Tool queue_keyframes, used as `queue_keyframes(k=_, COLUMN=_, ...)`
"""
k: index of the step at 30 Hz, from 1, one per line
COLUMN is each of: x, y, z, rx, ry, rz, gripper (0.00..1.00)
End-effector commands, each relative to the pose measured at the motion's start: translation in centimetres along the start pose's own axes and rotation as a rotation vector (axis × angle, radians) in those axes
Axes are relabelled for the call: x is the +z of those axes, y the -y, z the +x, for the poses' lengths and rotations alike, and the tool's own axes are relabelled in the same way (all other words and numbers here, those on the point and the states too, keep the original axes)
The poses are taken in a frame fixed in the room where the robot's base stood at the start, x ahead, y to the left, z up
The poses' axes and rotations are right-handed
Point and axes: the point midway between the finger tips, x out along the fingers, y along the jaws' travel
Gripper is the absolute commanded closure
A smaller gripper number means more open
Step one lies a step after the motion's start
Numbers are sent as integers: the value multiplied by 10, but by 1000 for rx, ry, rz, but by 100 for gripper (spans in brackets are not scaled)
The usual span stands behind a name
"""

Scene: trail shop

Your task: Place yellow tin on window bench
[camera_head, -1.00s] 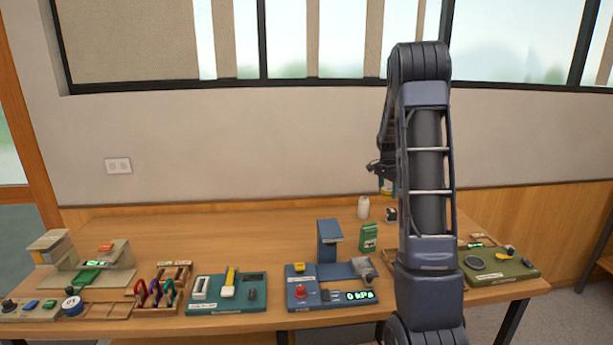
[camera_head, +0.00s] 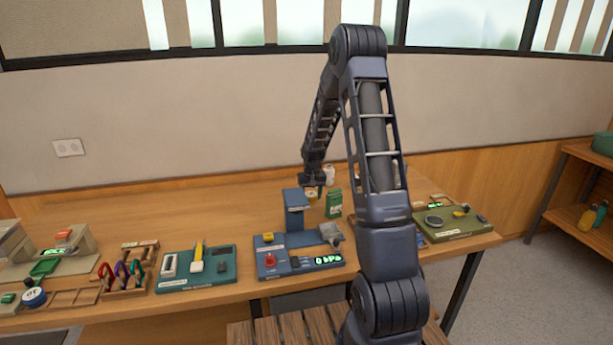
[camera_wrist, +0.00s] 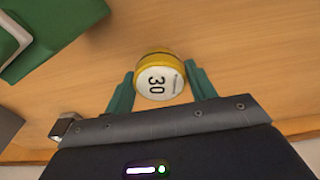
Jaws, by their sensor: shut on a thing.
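In the head view, my gripper (camera_head: 315,190) is over the long wooden bench (camera_head: 110,210) under the window, behind the blue post. The tin is too small there to make out clearly. Bare wood lies behind the tin in the wrist view; I cannot tell how far below it is.
A green carton (camera_head: 334,203) and a white bottle (camera_head: 329,173) stand close to my gripper. A blue device with a post (camera_head: 297,212) is in front. A teal device (camera_head: 196,267) and an olive device (camera_head: 452,222) line the front edge. The bench's back left is clear.

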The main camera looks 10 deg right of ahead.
Motion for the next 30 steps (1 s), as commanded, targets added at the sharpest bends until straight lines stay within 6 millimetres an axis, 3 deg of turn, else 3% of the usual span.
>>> queue_keyframes(k=5, x=-4, y=0, z=-22, rx=0, ry=-5, rz=3, gripper=67)
queue_keyframes(k=8, x=-7, y=0, z=-49, rx=0, ry=-6, rz=4, gripper=67)
queue_keyframes(k=15, x=-18, y=-1, z=-136, rx=1, ry=-7, rz=4, gripper=67)
queue_keyframes(k=24, x=-27, y=0, z=-218, rx=0, ry=-3, rz=4, gripper=67)
queue_keyframes(k=30, x=-18, y=-31, z=-219, rx=-4, ry=2, rz=-23, gripper=67)
